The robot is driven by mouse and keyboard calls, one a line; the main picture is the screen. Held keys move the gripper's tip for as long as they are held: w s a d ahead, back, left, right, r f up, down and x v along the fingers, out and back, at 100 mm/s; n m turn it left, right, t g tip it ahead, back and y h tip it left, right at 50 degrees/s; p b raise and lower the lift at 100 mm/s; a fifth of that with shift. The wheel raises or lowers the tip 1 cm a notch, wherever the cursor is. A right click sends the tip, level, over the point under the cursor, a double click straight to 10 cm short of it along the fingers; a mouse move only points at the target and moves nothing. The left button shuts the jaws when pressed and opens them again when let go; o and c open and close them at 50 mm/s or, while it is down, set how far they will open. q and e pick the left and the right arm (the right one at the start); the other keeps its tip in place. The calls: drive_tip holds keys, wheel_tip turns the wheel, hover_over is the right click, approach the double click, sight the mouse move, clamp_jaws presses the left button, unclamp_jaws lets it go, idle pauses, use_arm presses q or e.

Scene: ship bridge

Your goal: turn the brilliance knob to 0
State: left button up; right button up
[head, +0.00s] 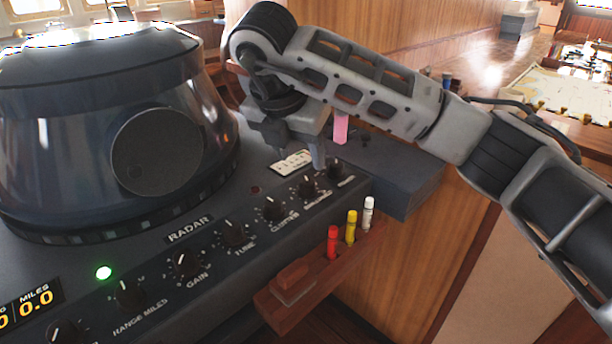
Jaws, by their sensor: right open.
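The radar console carries a slanted row of black knobs with white pointer lines. The labels range miles, gain, tune and clutter can be read. Beyond the clutter knob (273,208) are two more knobs, a nearer one (307,186) and a farther end one (335,168). Their labels are too small to read surely, so I cannot tell which is brilliance. My right gripper (318,158) points down just behind these two knobs, open, with its grey fingertips close to them. Whether it touches either knob is unclear. My left gripper is out of view.
The large glass-sided radar hood (100,130) stands left of my right gripper. A wooden rack with red (332,242), yellow (351,227) and white (368,213) markers hangs on the console's front edge. A pink item (341,128) stands behind my gripper. A chart table (570,88) is at right.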

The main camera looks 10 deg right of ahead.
sight(308, 181)
drive_tip(key=p+x, duration=0.1)
drive_tip(key=x, duration=0.6)
drive_tip(key=shift+f, duration=0.1)
drive_tip(key=c, duration=1)
